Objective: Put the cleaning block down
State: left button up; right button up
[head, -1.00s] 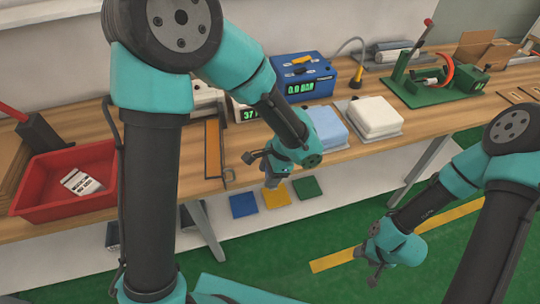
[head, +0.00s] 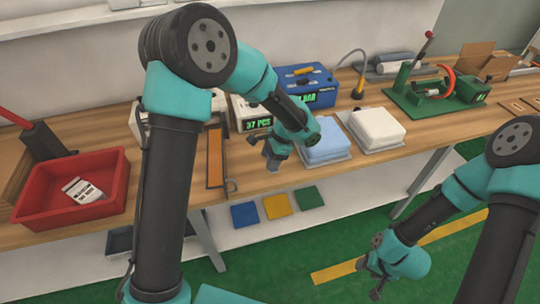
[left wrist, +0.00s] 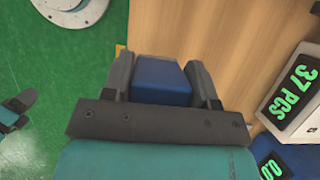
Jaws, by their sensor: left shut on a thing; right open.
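A dark blue block (left wrist: 160,82), the cleaning block, sits between the two dark fingers of my left gripper (left wrist: 163,75) in the left wrist view. The gripper is shut on it, above the wooden table near its front edge. In the head view my left gripper (head: 270,157) is just left of the light blue pad, and the block is hidden or too small to make out there. My right gripper (head: 371,277) is open and empty, low over the green floor at the right.
A light blue pad (head: 324,141) and a white pad (head: 376,127) lie on the wooden table (head: 236,165). A red tray (head: 45,198) stands at left. A scale reading 37 PCS (head: 256,124) and a blue power unit (head: 322,82) stand behind. Green equipment (head: 410,95) stands further right.

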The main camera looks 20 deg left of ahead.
pick_arm(q)
jog(key=shift+w+a+f, duration=0.1)
jog(key=shift+w+a, duration=0.2)
jog(key=shift+w, duration=0.65)
jog(key=shift+w+a+f, duration=0.1)
jog(key=shift+w+a, duration=0.15)
jog(key=shift+w, duration=0.65)
jog(key=shift+w+a, duration=0.1)
jog(key=shift+w, duration=0.15)
jog(key=shift+w+f, duration=0.15)
jog(key=shift+f, duration=1.6)
jog(key=shift+f, duration=0.2)
jog(key=o, duration=1)
jog(key=shift+r, duration=0.15)
